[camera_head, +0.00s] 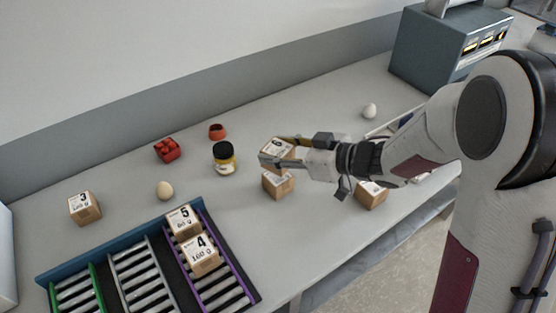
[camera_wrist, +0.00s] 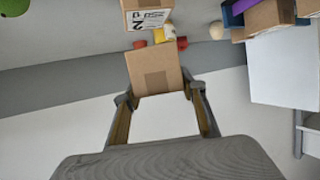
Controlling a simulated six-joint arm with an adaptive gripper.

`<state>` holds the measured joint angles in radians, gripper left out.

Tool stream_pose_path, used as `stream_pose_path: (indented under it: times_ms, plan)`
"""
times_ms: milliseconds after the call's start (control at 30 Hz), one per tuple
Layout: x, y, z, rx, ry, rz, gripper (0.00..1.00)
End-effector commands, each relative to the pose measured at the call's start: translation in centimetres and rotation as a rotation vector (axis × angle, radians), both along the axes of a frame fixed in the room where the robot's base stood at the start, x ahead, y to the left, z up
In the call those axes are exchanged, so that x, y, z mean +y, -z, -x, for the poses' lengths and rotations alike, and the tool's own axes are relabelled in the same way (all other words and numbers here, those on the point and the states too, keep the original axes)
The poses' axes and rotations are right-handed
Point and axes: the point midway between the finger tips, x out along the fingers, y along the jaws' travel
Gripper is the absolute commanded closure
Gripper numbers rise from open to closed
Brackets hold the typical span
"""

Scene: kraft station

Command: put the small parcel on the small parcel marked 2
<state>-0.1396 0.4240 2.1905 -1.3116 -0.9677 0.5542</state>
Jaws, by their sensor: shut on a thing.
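My gripper (camera_head: 270,153) is shut on a small brown cardboard parcel (camera_head: 284,154), one finger on each side. The held parcel also shows between the fingers in the wrist view (camera_wrist: 154,68). Another small parcel (camera_head: 278,184) stands on the table just below it in the head view. In the wrist view a parcel marked 2 (camera_wrist: 148,18) shows, its label upside down, with a visible gap between it and the held parcel. The lower parcel's number cannot be read in the head view. The held parcel's number is unclear.
Another parcel (camera_head: 371,195) stands right of the stack. Parcels marked 5 (camera_head: 183,223) and 4 (camera_head: 203,256) sit in the roller rack (camera_head: 150,227).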

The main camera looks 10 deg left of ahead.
Motion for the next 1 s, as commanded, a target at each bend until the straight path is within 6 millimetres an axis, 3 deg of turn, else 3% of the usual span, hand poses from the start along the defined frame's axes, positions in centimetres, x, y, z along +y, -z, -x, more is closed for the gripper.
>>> stream_pose_path:
  times_ms: [500,1000]
  plan:
    - [0.0,3.6,0.0,0.002,0.001,-0.001,0.85]
    - [0.0,4.0,0.0,0.0,0.0,-0.001,0.85]
